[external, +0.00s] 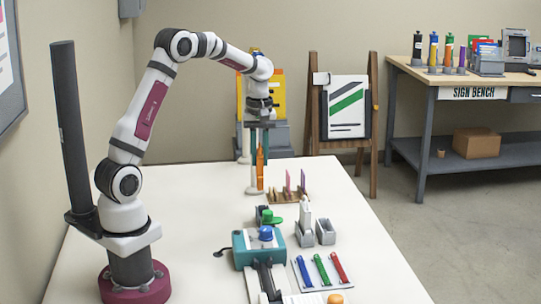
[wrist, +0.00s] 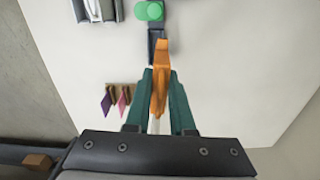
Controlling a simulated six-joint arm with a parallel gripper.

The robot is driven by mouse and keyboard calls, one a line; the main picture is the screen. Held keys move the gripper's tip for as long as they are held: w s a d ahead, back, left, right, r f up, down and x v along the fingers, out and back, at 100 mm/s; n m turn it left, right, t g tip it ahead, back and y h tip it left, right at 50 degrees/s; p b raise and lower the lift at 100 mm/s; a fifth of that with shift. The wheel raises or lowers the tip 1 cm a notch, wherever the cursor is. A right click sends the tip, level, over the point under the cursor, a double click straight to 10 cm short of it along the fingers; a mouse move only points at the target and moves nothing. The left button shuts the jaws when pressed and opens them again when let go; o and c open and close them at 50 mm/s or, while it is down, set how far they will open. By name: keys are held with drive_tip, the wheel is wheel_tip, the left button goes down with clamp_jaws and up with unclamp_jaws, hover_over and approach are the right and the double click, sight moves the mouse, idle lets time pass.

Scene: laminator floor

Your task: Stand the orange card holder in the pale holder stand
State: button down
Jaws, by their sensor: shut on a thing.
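An orange card holder (external: 260,168) hangs upright beneath my gripper (external: 259,126), above the far part of the white table. In the wrist view the orange holder (wrist: 161,62) sits between the two teal fingers of my gripper (wrist: 160,82), which is shut on it. Two pale grey stands are side by side at the table's middle right. The right stand (external: 325,236) looks empty; the left stand (external: 305,241) has a white upright piece in it. The stands are partly cut off at the top left of the wrist view (wrist: 95,12). My gripper is well away from both.
A wooden rack (external: 288,196) with purple and pink cards stands near the orange holder. A dark block with a green knob (external: 270,216), a teal machine (external: 258,248) and a tray of coloured pens (external: 322,271) stand nearer the camera. The table's left side is mostly clear.

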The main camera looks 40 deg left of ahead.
drive_tip(key=shift+s+a+r+m, duration=1.8)
drive_tip(key=shift+s+r+m, duration=2.35)
drive_tip(key=shift+r, duration=1.15)
drive_tip(key=w+d+f+n, duration=0.5)
drive_tip(key=w+d+f, duration=0.15)
drive_tip(key=d, duration=0.45)
drive_tip(key=w+d+f+n, duration=0.4)
drive_tip(key=w+d+f, duration=0.25)
drive_tip(key=d, duration=0.45)
drive_tip(key=shift+s+f, duration=0.1)
drive_tip(key=shift+f, duration=4.1)
drive_tip(key=c, duration=0.7)
unclamp_jaws()
